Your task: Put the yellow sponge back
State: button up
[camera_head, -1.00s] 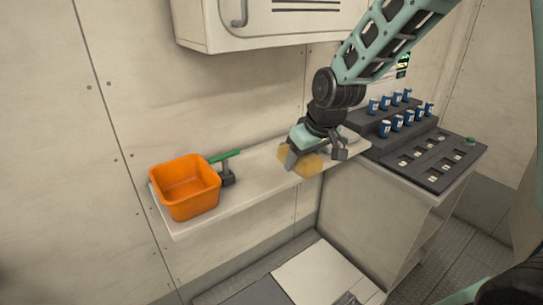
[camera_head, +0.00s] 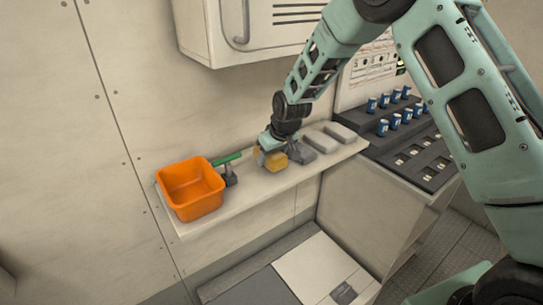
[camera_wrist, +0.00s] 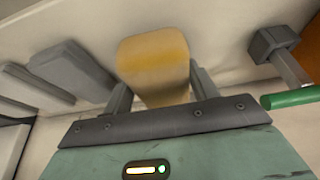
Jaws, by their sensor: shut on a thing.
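The yellow sponge (camera_head: 275,161) is between the fingers of my gripper (camera_head: 274,157), just above or on the wall shelf; I cannot tell if it touches the shelf. In the wrist view the sponge (camera_wrist: 153,62) sits between the two grey fingers (camera_wrist: 158,97), which are shut on it. An orange bin (camera_head: 192,190) stands at the left end of the shelf (camera_head: 255,192), its visible inside empty. The sponge is to the right of the bin, apart from it.
A hammer with a green handle (camera_head: 227,159) stands between bin and sponge. Grey blocks (camera_head: 330,138) lie on the shelf to the right. A stepped rack with several blue cups (camera_head: 395,121) is further right. A wall cabinet (camera_head: 265,30) hangs above.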

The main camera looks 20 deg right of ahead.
jog(key=shift+w+f+p, duration=0.1)
jog(key=shift+f+p, duration=0.35)
jog(key=shift+f, duration=0.4)
jog(key=shift+f, duration=0.1)
jog(key=shift+f, duration=0.15)
jog(key=o, duration=1)
